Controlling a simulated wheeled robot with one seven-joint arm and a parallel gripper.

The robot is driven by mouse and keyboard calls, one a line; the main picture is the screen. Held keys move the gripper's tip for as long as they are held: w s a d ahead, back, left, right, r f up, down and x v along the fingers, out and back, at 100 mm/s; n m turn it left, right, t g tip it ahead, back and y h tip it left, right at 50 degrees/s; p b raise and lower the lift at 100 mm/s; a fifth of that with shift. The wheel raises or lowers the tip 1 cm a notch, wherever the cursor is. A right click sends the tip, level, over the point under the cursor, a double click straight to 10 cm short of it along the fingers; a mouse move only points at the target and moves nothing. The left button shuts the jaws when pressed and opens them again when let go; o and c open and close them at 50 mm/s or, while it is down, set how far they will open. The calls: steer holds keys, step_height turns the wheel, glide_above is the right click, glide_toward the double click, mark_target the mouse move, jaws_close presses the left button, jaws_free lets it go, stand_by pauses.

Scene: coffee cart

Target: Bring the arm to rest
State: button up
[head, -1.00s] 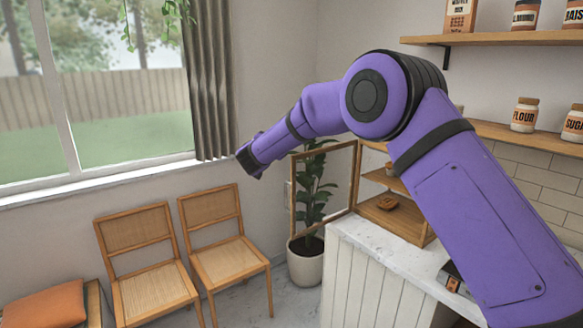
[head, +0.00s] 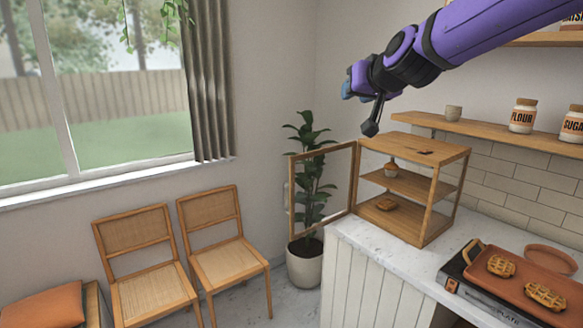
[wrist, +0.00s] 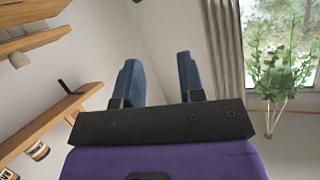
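My purple arm reaches in from the upper right in the head view. My gripper (head: 347,88) is raised above and a little left of the wooden display case, apart from everything. In the wrist view my gripper (wrist: 158,75) shows two blue fingers standing apart with only the wall between them, so it is open and empty.
The wooden display case (head: 428,200) stands on the counter (head: 350,236) with its glass door (head: 292,200) swung open. A waffle lies inside. A tray (head: 508,300) with waffles is at right. Shelves (head: 480,130) hold jars. A plant (head: 311,180) and chairs (head: 225,262) stand left.

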steer(key=s+d+f+g+h, duration=0.1)
steer(key=s+d+f, duration=0.3)
steer(key=s, duration=0.7)
steer(key=s+d+f+m+g+h, duration=0.1)
steer(key=s+d+f+g, duration=0.3)
steer(key=s+d, duration=0.3)
steer(key=s+d+f+g+h, duration=0.2)
steer(key=s+d+f, duration=0.3)
steer(key=s, duration=1.1)
steer(key=shift+s+d+g, duration=0.25)
steer(key=shift+s+g, duration=0.05)
steer(key=shift+g, duration=0.1)
